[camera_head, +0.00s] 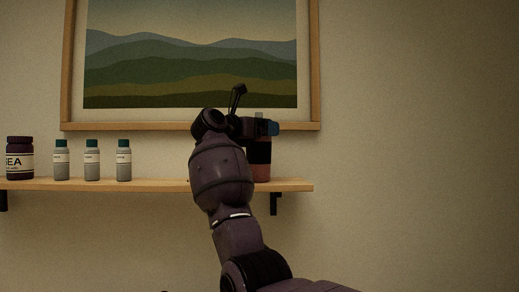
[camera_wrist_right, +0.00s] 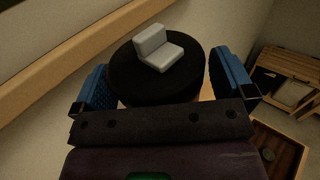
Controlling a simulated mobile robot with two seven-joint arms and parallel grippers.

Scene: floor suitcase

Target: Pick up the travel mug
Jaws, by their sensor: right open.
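The travel mug (camera_head: 260,163) stands upright at the right end of the wall shelf, with a dark band and a reddish-brown lower part. Its round black lid (camera_wrist_right: 128,78) with a light grey tab shows large in the right wrist view. My right gripper (camera_head: 270,128) is at the height of the mug's top. It also shows in the right wrist view (camera_wrist_right: 163,82), open, with one blue fingertip on each side of the lid. Whether a finger touches the mug cannot be told. My arm hides the mug's left side. My left gripper is not in view.
The wooden shelf (camera_head: 150,185) also carries a dark labelled jar (camera_head: 20,158) and several grey bottles (camera_head: 92,162) with green caps at left. A framed landscape picture (camera_head: 312,126) hangs close above. Wooden furniture (camera_wrist_right: 288,72) stands low at right in the wrist view.

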